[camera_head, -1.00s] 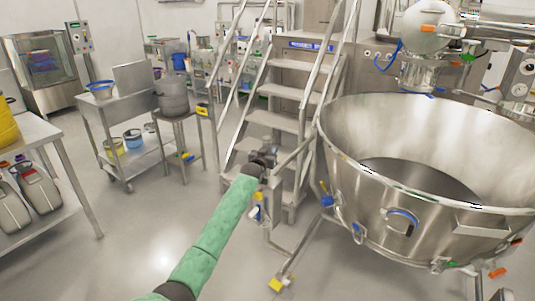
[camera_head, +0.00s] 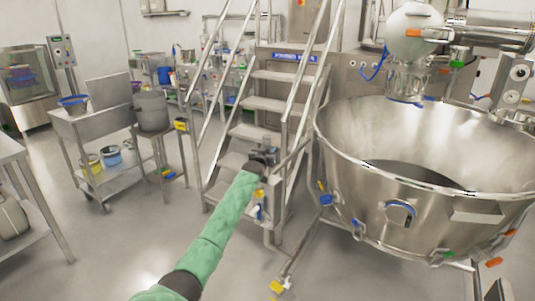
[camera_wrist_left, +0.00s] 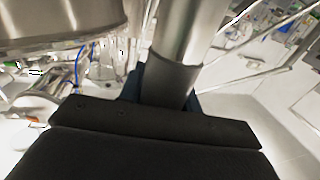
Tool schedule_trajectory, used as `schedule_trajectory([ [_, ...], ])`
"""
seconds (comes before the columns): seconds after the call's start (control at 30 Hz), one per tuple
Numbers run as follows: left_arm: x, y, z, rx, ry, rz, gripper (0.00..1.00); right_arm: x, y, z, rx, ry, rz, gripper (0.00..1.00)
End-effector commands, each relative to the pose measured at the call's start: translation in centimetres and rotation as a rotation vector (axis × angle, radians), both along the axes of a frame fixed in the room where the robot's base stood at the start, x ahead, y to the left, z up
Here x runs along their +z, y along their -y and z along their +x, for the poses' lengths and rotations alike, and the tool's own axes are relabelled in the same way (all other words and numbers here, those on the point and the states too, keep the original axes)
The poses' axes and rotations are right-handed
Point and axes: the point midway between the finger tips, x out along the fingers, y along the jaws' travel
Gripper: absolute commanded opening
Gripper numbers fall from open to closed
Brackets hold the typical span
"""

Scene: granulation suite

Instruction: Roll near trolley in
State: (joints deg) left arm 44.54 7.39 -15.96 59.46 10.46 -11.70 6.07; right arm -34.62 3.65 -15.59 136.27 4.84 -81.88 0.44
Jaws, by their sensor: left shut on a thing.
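The near trolley carries a large round steel bowl (camera_head: 400,205) at the right of the head view, with a blue handle and clips on its side. Its low frame (camera_head: 290,255) shows at the bowl's left, with a yellow-tipped foot. My left gripper (camera_head: 264,158) is at the bowl's left, shut on the trolley's push handle. In the left wrist view the closed gripper (camera_wrist_left: 165,95) is against an upright steel tube (camera_wrist_left: 185,40) with a dark sleeve. The bowl (camera_wrist_left: 60,20) shows there at upper left. The fingertips are largely hidden. My right gripper is out of view.
Steel steps with handrails (camera_head: 245,130) stand close behind the gripper. A steel cart (camera_head: 90,125) and a small stand with a pot (camera_head: 152,110) are at left. A table (camera_head: 25,195) is at the left edge. Steel machinery (camera_head: 425,55) hangs above the bowl. Floor at lower left is clear.

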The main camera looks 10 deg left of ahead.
Motion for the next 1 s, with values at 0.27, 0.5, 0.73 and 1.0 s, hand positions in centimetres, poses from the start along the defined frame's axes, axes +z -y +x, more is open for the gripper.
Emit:
schedule_trajectory([
  [0.27,0.2,0.8,0.0,-0.007,0.001,-0.002,0.00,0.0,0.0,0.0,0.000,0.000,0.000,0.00],
  [0.5,0.3,0.4,0.0,-0.004,0.002,-0.001,0.55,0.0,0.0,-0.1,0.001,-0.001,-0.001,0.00],
  [0.73,0.3,0.2,0.0,-0.002,0.002,0.000,0.55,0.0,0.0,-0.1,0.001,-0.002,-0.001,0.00],
  [1.0,0.0,0.0,-1.7,-0.003,0.002,-0.001,0.55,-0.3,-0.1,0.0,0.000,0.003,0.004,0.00],
])
